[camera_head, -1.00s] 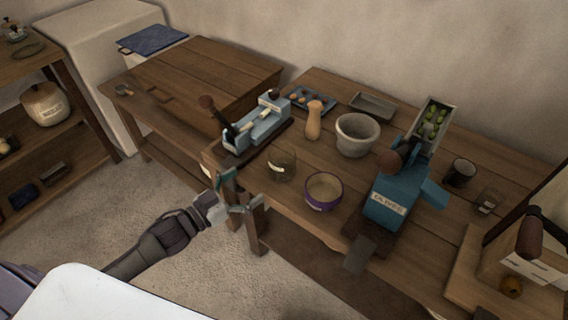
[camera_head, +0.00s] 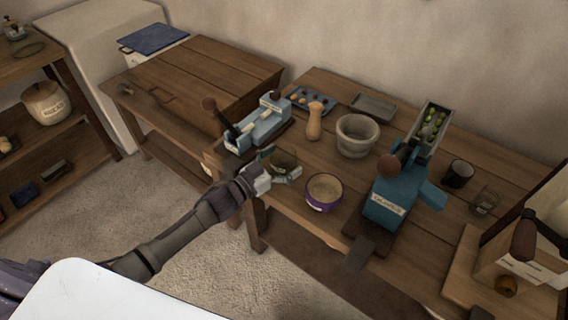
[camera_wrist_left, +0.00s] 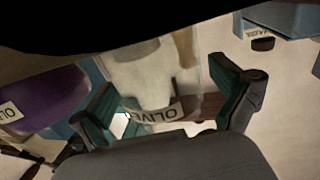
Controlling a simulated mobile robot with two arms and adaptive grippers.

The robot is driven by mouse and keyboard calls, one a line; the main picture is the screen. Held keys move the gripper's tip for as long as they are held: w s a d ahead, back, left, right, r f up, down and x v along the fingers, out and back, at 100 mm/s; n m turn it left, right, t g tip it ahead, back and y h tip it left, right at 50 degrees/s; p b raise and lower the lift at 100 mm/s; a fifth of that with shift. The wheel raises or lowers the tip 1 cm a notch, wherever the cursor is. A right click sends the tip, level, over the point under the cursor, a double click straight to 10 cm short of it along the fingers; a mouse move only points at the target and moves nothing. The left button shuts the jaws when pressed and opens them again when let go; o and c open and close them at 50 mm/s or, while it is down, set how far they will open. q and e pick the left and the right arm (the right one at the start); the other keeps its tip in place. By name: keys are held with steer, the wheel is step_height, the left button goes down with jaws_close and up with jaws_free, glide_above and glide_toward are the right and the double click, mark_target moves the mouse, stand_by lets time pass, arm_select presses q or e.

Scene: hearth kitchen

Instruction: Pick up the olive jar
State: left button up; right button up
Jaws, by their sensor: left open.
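The olive jar (camera_head: 284,159) is a clear glass jar near the front left edge of the right-hand table, partly hidden by my left gripper. In the left wrist view the jar (camera_wrist_left: 148,75) shows large, its label reading "OLIVE" upside down. My left gripper (camera_head: 282,165) is open at the jar. In the left wrist view its teal-padded fingers stand on either side of the jar, with a gap visible on the right side. I cannot tell whether the left finger touches. My right gripper is not in view.
A purple-rimmed bowl (camera_head: 324,190) stands close to the right of the jar. A blue lever device (camera_head: 262,128) is behind-left, a wooden pepper mill (camera_head: 315,121) and grey mortar (camera_head: 356,137) behind. A blue labelled machine (camera_head: 393,200) stands further right. The floor in front is clear.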

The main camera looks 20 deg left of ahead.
arm_select(q)
steer(key=c, duration=1.3)
steer(key=shift+r, duration=0.1)
